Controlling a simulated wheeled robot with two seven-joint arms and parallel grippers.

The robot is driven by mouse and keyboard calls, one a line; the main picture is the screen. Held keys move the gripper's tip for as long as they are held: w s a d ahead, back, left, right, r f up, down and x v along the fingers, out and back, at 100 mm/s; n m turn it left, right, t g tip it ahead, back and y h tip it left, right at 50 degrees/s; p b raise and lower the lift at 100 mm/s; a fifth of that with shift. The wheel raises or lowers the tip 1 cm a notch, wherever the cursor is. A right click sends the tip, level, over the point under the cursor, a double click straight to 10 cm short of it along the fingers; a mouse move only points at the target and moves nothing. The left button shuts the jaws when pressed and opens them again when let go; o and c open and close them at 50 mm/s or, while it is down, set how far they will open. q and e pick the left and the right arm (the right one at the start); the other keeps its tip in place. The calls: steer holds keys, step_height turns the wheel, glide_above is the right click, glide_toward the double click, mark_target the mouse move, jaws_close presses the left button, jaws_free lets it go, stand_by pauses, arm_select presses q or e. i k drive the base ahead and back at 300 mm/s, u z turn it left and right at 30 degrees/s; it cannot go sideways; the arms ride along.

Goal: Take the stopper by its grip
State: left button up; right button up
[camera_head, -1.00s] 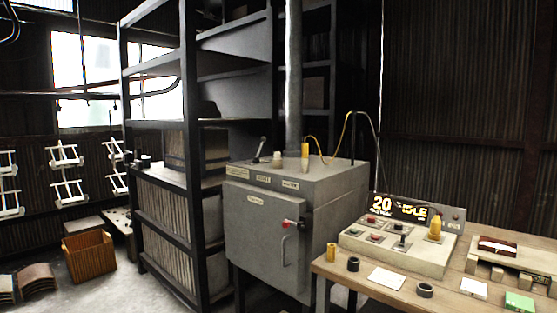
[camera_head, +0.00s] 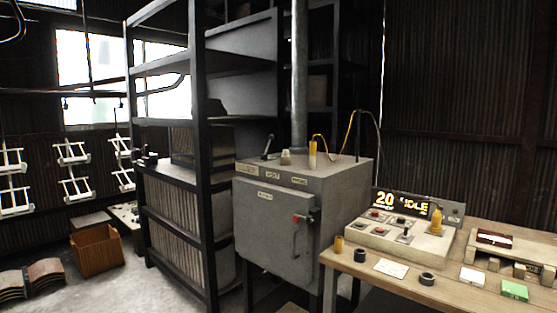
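Neither of my grippers is in view. I cannot tell for sure which thing is the stopper. A small pale plug-like piece (camera_head: 286,157) stands on top of the grey oven cabinet (camera_head: 262,235), between a lever (camera_head: 267,147) and an upright yellow cylinder (camera_head: 312,154). It is too small to make out a grip on it. A yellow cone-shaped piece (camera_head: 436,222) stands on the control box on the bench, and a short yellow cylinder (camera_head: 339,244) stands at the bench's left end.
The wooden bench (camera_head: 450,292) carries a control box (camera_head: 385,243), a display reading 20 and IDLE (camera_head: 402,202), black rings (camera_head: 427,279), a white card (camera_head: 391,268) and a green block (camera_head: 514,290). Left are a dark shelf rack (camera_head: 208,175), an orange crate (camera_head: 97,262) and hanging white frames (camera_head: 72,152). Floor shows at lower left.

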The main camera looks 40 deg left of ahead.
mark_target(285, 152)
steer(key=z, duration=1.5)
steer(key=k, duration=0.1)
steer(key=u, duration=3.25)
steer(key=i, duration=1.1)
steer(key=u, duration=0.45)
